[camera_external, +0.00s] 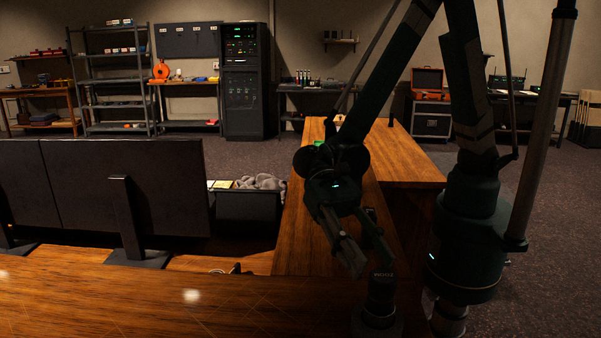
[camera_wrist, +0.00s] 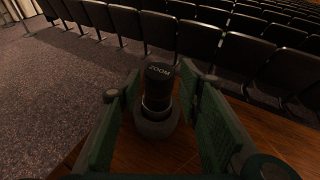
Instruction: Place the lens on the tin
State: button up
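A black cylinder marked "ZOOM", which looks like the lens (camera_wrist: 158,92), stands upright on the wooden desk in the wrist view, with a wide round dark foot at its bottom. It also shows at the lower right of the external view (camera_external: 381,292). My gripper (camera_external: 373,263) points down toward it from above. In the wrist view my gripper (camera_wrist: 163,88) is open, with one green finger on each side of the cylinder and gaps visible between. I cannot make out a tin for certain in either view.
The wooden desk (camera_external: 300,225) runs away from the camera. A small green object (camera_external: 319,143) lies on its far part, partly behind my arm. Black monitors (camera_external: 125,185) stand at left, and a dark bin (camera_external: 248,205) sits beside the desk. Rows of seats (camera_wrist: 200,40) fill the wrist background.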

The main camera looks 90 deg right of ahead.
jog(key=shift+d, duration=0.1)
dwell(0.6)
jog(key=shift+w+d+r+t, duration=0.2)
jog(key=shift+w+d+t, duration=0.05)
jog(key=shift+d+t, duration=0.15)
jog(key=w+d+r+n+t+h, duration=0.2)
jog(key=d+t+h, duration=0.15)
jog(key=d, duration=0.75)
jog(key=w+d+r+n+t+h, duration=0.2)
jog(key=d+t, duration=0.2)
jog(key=d, duration=0.7)
jog(key=s+d+r+n+t+h, duration=0.1)
jog(key=s+d+n+t+h, duration=0.1)
jog(key=d, duration=1.3)
jog(key=s+d+r+n+t+h, duration=0.1)
jog(key=s+d+n+t+h, duration=0.2)
jog(key=d, duration=1.2)
jog(key=s+n+h, duration=0.2)
jog(key=s+n, duration=0.1)
jog(key=shift+d, duration=0.35)
